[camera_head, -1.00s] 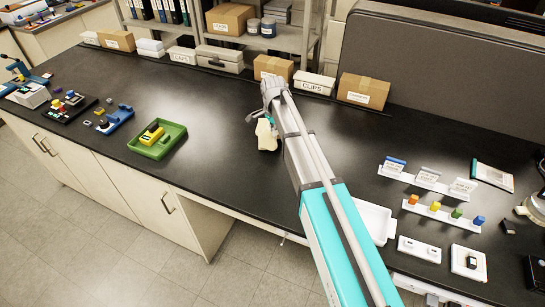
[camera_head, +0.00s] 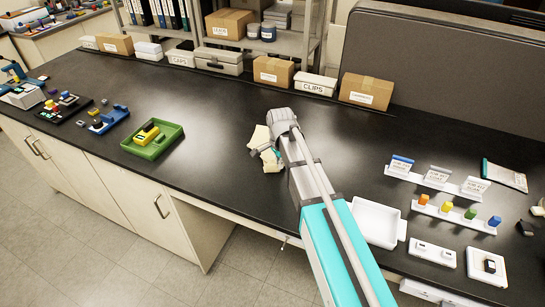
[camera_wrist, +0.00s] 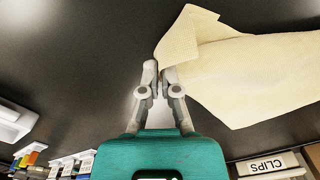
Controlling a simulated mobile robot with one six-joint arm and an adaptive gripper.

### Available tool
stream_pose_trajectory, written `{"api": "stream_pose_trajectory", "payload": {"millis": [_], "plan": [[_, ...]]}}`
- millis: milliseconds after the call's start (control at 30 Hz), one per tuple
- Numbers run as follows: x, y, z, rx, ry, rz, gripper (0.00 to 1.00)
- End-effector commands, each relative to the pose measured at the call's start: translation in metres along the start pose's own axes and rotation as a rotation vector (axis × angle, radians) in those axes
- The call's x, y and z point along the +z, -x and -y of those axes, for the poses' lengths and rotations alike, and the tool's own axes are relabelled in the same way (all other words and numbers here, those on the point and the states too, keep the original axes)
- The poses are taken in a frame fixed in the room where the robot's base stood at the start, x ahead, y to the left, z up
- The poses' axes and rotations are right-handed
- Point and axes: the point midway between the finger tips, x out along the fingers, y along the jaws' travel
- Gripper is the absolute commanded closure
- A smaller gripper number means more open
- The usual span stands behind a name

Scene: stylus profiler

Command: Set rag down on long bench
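The rag (camera_head: 260,138) is cream-coloured cloth, just left of my wrist in the head view, over the black long bench (camera_head: 225,125). In the wrist view the rag (camera_wrist: 260,75) spreads out to the right, with one folded corner pointing up. My gripper (camera_wrist: 160,72) has its fingertips close together at the left edge of the rag, and it looks shut on that edge. In the head view my gripper (camera_head: 266,151) is partly hidden by the cloth and my wrist. The rag is low over the bench top; I cannot tell how much of it touches.
A green tray (camera_head: 170,146) with a yellow item stands to the left. Cardboard boxes and a CLIPS box (camera_head: 316,84) line the back. A white tray (camera_head: 376,222) and small holders stand to the right. The bench around the rag is clear.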

Motion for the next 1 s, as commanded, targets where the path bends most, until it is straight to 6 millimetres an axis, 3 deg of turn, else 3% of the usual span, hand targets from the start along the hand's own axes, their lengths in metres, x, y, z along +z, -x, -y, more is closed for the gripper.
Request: {"api": "stream_pose_trajectory", "payload": {"millis": [567, 600, 900, 933, 1000], "plan": [[0.0039, -0.0089, -0.01, 0.0, 0.0, 0.0, 1.0], [0.0039, -0.0089, -0.01, 0.0, 0.0, 0.0, 0.89], [0.0038, -0.0089, -0.0099, 0.0, 0.0, 0.0, 0.33], [0.0038, -0.0089, -0.0099, 0.0, 0.0, 0.0, 0.29], [0.0038, -0.0089, -0.0098, 0.0, 0.0, 0.0, 0.29]]}}
